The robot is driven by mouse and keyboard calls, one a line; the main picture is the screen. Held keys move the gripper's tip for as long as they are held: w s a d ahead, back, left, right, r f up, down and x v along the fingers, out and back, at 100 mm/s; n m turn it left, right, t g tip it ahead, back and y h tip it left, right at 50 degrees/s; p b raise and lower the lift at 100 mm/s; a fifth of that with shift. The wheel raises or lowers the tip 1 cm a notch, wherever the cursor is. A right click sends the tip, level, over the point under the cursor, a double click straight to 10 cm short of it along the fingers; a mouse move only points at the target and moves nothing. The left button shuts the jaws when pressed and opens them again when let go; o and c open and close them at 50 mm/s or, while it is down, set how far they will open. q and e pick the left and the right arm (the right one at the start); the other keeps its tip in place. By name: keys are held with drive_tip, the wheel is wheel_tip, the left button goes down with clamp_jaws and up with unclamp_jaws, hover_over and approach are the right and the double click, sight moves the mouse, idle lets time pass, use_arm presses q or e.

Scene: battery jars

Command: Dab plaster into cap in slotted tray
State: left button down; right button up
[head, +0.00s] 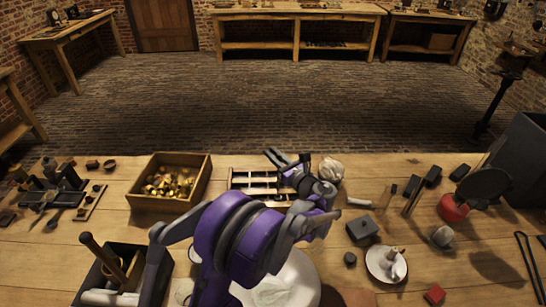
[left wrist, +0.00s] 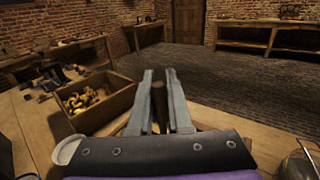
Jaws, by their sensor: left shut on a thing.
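The slotted tray (head: 234,178), a dark frame with pale bars, lies in the middle of the bench, partly covered by my left gripper. My left gripper (head: 287,159) reaches over the tray's far right part, and its fingers point away from me. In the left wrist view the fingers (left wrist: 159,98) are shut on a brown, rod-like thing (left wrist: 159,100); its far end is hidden. I cannot make out a cap in the tray. A white round dish (head: 296,281) with pale matter, perhaps plaster, sits at the front, partly behind my arm. My right gripper is not in view.
A wooden box (head: 203,186) of brass pieces stands left of the tray. A black box (head: 81,289) with a wooden-handled tool is at front left. A white saucer (head: 372,266), dark blocks (head: 362,229) and a red-based item (head: 452,209) stand at right.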

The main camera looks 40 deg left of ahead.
use_arm(q)
wheel_tip(320, 180, up, 4)
drive_tip(key=shift+r+p, duration=0.15)
drive_tip(key=shift+p, duration=0.65)
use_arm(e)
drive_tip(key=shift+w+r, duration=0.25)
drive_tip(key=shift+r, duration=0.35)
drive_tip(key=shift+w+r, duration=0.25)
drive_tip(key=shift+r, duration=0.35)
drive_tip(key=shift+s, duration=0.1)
